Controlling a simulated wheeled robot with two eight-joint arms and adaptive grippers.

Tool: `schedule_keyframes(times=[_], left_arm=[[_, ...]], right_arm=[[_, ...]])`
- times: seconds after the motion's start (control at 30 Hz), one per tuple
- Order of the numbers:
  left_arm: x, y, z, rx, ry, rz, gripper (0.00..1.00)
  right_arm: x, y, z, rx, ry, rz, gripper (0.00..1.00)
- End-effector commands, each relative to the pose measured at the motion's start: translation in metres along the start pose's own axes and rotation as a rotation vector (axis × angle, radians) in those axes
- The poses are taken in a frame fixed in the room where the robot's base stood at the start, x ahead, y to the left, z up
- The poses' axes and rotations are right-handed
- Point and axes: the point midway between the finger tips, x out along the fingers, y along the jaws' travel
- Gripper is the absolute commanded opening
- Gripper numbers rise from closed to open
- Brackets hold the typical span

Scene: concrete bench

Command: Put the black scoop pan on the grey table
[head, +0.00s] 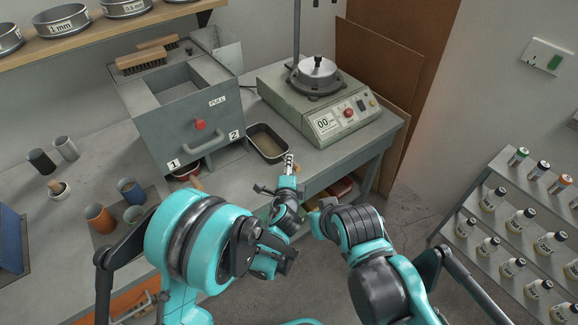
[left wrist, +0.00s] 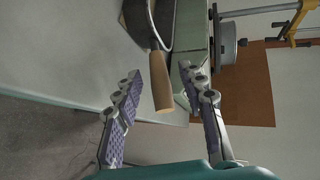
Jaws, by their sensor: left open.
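The black scoop pan (head: 267,144) sits between the grey box and the shaker, at the left part of the grey table (head: 352,150). In the left wrist view the dark pan (left wrist: 141,22) has a wooden handle (left wrist: 160,80) that points towards me. My left gripper (head: 289,163) is just right of the pan in the head view, covering the handle area. In the left wrist view its fingers (left wrist: 158,98) are spread, with the handle end between them and space on both sides. My right gripper (head: 320,213) is low in the head view, too foreshortened to read.
A grey box with a red knob (head: 200,124) stands left of the pan. A shaker (head: 318,105) stands behind right. Cups (head: 100,218) stand at the left. A bottle rack (head: 520,225) is at the right. The table's front right corner is bare.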

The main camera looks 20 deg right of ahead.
Motion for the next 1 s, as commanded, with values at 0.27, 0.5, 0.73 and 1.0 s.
schedule_keyframes(times=[0.27,0.5,0.73,1.0], left_arm=[[-0.064,-0.002,-0.001,0.002,0.002,0.000,0.41],[-0.101,0.001,0.000,0.002,0.001,0.000,0.41],[-0.111,0.000,0.000,0.001,0.000,0.000,0.41],[-0.112,-0.007,0.024,-0.072,-0.042,0.027,0.41]], right_arm=[[-0.012,0.000,-0.008,0.000,0.000,0.000,0.00],[-0.007,0.000,-0.005,0.000,0.000,0.000,0.00],[-0.006,0.000,-0.004,0.000,0.000,0.000,0.00],[-0.006,0.000,-0.004,0.000,0.000,0.000,0.00]])
